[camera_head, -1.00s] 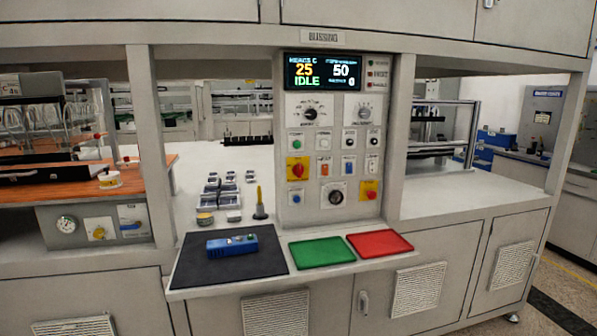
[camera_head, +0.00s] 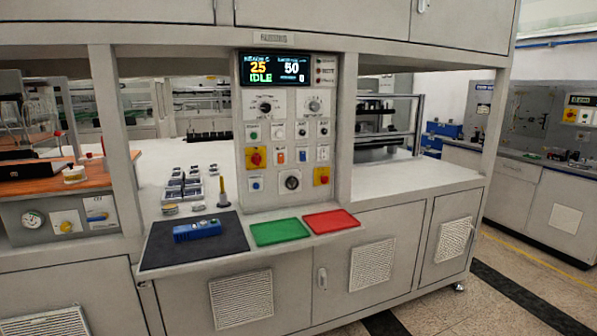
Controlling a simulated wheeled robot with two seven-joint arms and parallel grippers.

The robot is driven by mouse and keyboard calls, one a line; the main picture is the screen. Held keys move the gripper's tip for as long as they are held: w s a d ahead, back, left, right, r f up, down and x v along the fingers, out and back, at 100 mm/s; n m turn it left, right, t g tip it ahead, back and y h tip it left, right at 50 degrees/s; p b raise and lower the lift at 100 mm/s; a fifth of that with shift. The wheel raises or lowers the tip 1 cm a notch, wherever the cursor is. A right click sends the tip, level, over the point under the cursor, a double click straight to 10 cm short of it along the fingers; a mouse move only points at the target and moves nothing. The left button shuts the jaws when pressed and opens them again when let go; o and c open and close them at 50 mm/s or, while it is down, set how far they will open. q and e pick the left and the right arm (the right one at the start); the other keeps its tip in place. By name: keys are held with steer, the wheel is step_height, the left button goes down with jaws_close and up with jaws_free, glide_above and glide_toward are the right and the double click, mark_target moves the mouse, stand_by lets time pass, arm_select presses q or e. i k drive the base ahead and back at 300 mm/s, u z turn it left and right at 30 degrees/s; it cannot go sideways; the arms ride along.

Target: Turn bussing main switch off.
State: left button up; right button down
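The bussing station's control panel (camera_head: 290,130) stands upright in the middle of the head view. Its display (camera_head: 274,69) reads 25, IDLE and 50. A red rotary knob on a yellow plate (camera_head: 256,157) sits at the panel's left side and looks like the main switch. Its label is too small to read, and I cannot tell its exact position. A second yellow plate with a red button (camera_head: 321,175) sits lower right. Neither of my grippers is in view.
Below the panel, a ledge holds a black mat (camera_head: 165,245) with a blue device (camera_head: 197,230), a green tray (camera_head: 279,232) and a red tray (camera_head: 331,221). A yellow-tipped tool (camera_head: 223,190) stands left of the panel. Open floor shows at lower right.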

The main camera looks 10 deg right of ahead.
mark_target(256, 159)
steer(key=z, duration=0.4)
steer(key=k, duration=0.95)
steer(key=z, duration=0.95)
steer(key=i, duration=0.85)
steer(key=z, duration=0.5)
steer(key=i, duration=0.85)
steer(key=u, duration=0.85)
steer(key=i, duration=0.8)
steer(key=u, duration=0.75)
